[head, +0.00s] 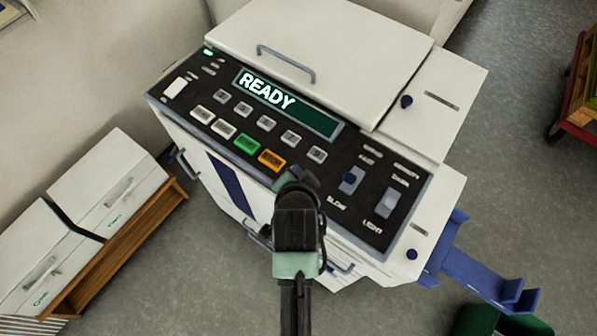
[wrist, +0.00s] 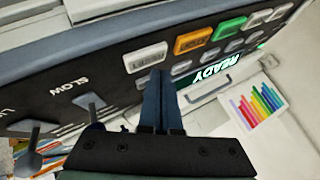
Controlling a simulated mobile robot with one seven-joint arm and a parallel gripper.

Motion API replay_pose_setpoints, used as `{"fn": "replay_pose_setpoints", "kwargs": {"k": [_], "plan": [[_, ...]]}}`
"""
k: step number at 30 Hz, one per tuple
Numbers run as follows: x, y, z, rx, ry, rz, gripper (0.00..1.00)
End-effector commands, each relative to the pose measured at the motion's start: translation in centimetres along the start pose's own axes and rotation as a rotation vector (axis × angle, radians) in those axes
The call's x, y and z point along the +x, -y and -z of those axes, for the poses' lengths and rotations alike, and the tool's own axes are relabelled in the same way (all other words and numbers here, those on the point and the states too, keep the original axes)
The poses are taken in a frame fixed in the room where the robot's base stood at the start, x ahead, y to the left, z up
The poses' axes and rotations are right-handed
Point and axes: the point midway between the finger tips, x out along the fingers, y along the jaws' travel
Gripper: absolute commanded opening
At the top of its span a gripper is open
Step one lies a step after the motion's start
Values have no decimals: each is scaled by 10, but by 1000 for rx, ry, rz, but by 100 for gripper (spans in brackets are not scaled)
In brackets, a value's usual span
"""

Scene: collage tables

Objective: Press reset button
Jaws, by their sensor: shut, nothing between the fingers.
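The black control panel (head: 225,143) of a white copier-like machine (head: 320,35) shows a lit "READY" display (head: 268,92). Its lower row has white, green (head: 247,143) and orange (head: 271,160) buttons. In the wrist view a white button (wrist: 145,57) sits beside the orange button (wrist: 193,40); its label is unreadable, and my gripper hides its place in the head view. I cannot tell which button is reset. My gripper (wrist: 158,76) is shut and empty, its fingertips beside the white button's lower edge; I cannot tell whether they touch.
Two sliders, marked slow (head: 351,180) and light (head: 387,205), stand right of my gripper. A lid handle (head: 286,65) lies beyond the display. A blue tray (head: 480,275) juts out at the right. White boxes (head: 105,180) on a wooden shelf stand at the left.

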Motion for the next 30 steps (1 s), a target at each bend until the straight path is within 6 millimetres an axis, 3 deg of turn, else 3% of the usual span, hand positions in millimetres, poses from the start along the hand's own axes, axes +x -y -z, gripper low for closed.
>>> {"fn": "replay_pose_setpoints", "kwargs": {"k": [8, 22, 30], "plan": [[-3, 2, 2, 0, -1, 0, 0], [-35, 25, 26, 0, -1, 1, 0], [-35, 25, 25, 0, -1, 1, 0]]}}
